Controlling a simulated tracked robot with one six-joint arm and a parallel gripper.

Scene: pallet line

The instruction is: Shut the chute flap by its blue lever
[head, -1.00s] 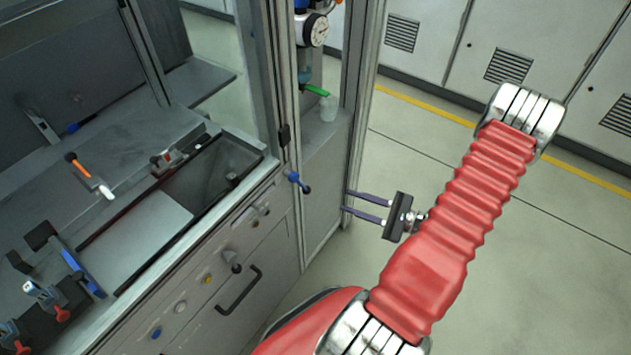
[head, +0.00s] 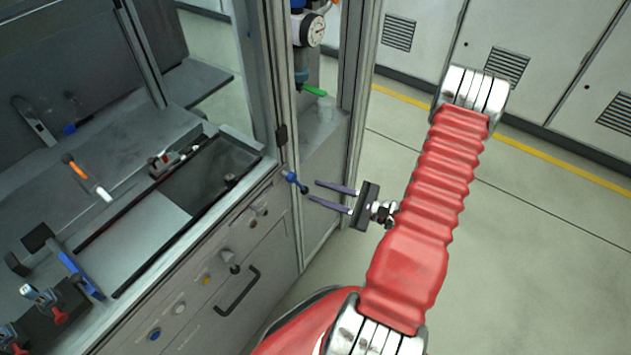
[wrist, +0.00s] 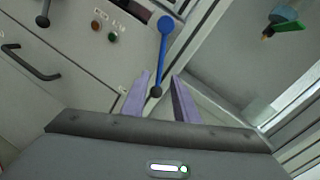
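The blue lever (head: 291,177) sticks out from the front right corner of the bench and ends in a dark ball knob. In the wrist view the lever (wrist: 163,50) runs down from its round blue hub to the knob, which lies between my fingers in the picture. My gripper (head: 312,190) is open, its two purple fingers pointing left at the knob. In the wrist view my gripper (wrist: 161,78) holds nothing; I cannot tell if a finger touches the knob. A dark recess (head: 208,182) in the bench top looks like the chute; I cannot make out the flap.
A frame post (head: 274,90) rises just behind the lever. The bench front has a black drawer handle (head: 238,292), knobs and buttons. A gauge (head: 314,30) and a green-handled valve (head: 313,90) sit behind the post. The floor (head: 530,260) at right is clear.

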